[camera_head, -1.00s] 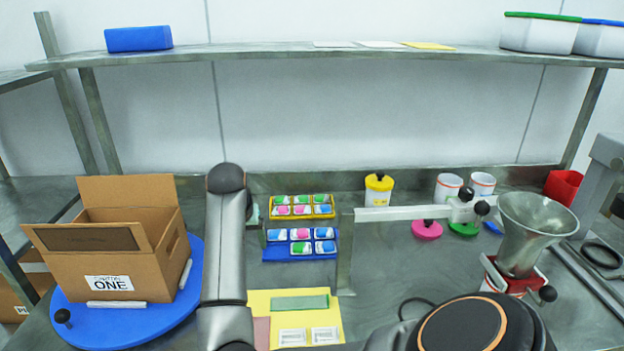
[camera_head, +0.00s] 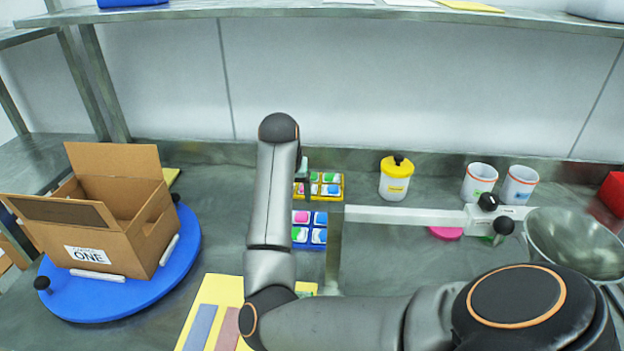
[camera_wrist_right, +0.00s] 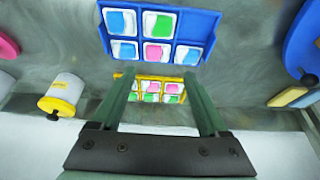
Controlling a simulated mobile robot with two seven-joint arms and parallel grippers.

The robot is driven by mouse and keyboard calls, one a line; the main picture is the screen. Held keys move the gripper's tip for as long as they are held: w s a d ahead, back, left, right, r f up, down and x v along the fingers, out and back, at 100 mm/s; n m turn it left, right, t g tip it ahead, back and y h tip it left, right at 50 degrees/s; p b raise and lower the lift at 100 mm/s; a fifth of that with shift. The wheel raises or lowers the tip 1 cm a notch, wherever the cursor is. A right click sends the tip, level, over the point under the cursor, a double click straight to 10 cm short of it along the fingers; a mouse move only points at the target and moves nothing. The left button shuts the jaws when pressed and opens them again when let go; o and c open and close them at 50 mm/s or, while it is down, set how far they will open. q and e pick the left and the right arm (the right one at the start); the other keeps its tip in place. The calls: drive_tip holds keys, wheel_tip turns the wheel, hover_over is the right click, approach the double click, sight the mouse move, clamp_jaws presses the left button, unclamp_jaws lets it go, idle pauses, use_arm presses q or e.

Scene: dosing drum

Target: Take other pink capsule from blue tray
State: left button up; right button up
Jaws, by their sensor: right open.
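The blue tray (camera_head: 312,246) stands on the bench, partly hidden by my right arm in the head view. One pink capsule (camera_head: 302,217) shows in its far row, with blue and green capsules around it. In the right wrist view the blue tray (camera_wrist_right: 213,28) is at the top, with the pink capsule (camera_wrist_right: 157,53) in the middle of the row nearer my fingers. One corner cell looks empty. My right gripper (camera_wrist_right: 160,85) is open and empty, its fingers apart over the yellow tray side. My left gripper is not in view.
A yellow tray (camera_head: 342,188) with pink and green capsules stands just behind the blue tray. A yellow-lidded jar (camera_head: 396,180), two white cups and a metal funnel (camera_head: 572,243) are to the right. A cardboard box (camera_head: 115,225) stands on a blue disc at left.

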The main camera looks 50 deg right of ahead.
sight(299, 216)
drive_tip(key=x, duration=0.8)
drive_tip(key=d+x, duration=0.1)
drive_tip(key=x, duration=0.3)
drive_tip(key=shift+d+r+b, duration=0.1)
drive_tip(key=shift+r+b, duration=0.05)
drive_tip(key=shift+b, duration=0.25)
drive_tip(key=shift+f, duration=0.3)
